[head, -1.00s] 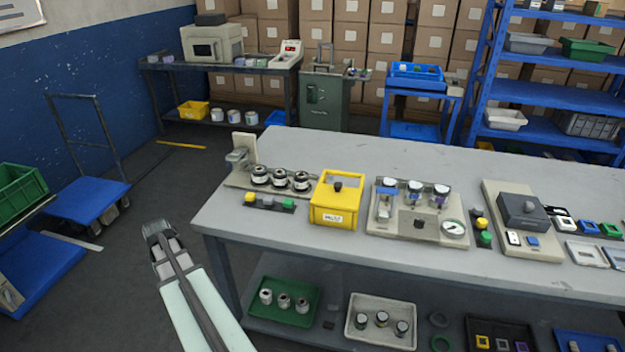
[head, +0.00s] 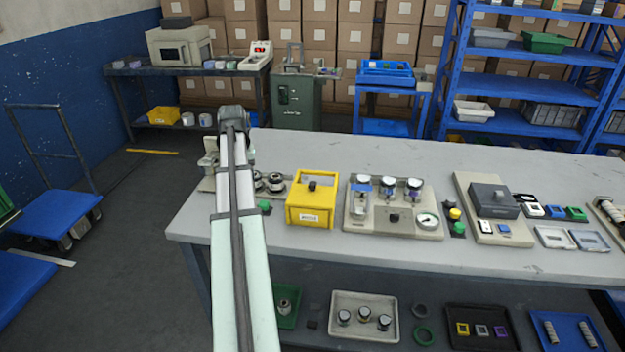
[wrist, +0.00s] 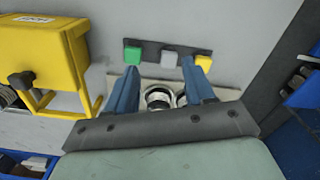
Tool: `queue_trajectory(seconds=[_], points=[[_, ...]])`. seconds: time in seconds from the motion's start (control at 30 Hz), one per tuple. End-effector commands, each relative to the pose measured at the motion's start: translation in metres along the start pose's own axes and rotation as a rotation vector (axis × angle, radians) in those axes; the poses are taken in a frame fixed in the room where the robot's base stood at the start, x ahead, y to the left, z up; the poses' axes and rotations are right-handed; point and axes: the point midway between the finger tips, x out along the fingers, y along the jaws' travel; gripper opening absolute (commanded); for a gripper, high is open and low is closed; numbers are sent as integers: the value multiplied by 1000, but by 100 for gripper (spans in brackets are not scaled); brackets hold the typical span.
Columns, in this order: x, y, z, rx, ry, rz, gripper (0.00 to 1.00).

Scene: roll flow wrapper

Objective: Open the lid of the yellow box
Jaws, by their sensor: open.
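The yellow box (head: 309,216) stands on the grey workbench, with a white label on its front. Its top looks closed, and a dark knob (head: 312,186) sits on it. In the wrist view the yellow box (wrist: 58,50) is at the upper left, with the dark knob (wrist: 20,80) beside its yellow frame. My gripper (wrist: 161,78) is open and empty, its blue fingers apart. It is to the right of the box in that view, over a button strip and metal cylinders, not touching the box. In the head view my arm hides my gripper.
Metal cylinders (head: 275,182) stand just left of the box, partly behind my arm. A button strip (wrist: 168,58) lies close to my fingers. A gauge panel (head: 395,222) stands right of the box. The bench (head: 330,150) is clear behind the box.

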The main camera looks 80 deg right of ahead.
Motion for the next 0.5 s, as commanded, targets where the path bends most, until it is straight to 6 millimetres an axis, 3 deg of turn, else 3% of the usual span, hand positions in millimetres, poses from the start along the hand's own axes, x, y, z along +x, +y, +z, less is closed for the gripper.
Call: queue_trajectory(seconds=[0.03, 0.3, 0.5], points=[[-13, 25, -6, 38, 3, 0, 53], [-73, 139, -6, 206, 5, 0, 53], [-105, 196, 5, 292, 4, -1, 53]])
